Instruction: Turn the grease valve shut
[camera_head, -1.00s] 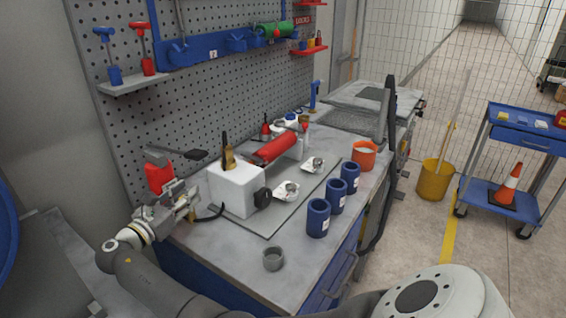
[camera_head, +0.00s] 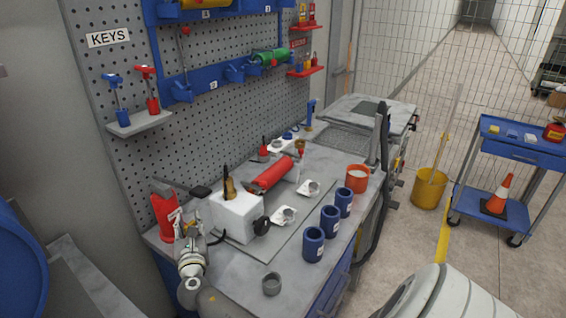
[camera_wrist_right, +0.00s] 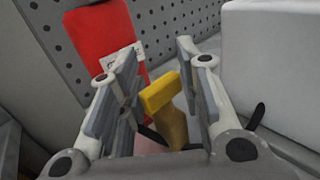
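A yellow lever-like piece (camera_wrist_right: 163,105), which looks like the grease valve's handle, stands between the fingers of my right gripper (camera_wrist_right: 158,85) in the right wrist view. The fingers are spread on both sides of it, and I see no clear grip on it. In the head view my right gripper (camera_head: 189,232) is at the bench's left end, in front of the red container (camera_head: 165,216) and left of the white box (camera_head: 236,217). The valve's lower part is hidden by the gripper. My left gripper is out of view.
Blue cans (camera_head: 313,245), an orange pot (camera_head: 357,179) and a small grey cup (camera_head: 271,284) stand on the bench (camera_head: 232,281). A pegboard (camera_head: 228,115) rises behind. A black cable lies near the gripper.

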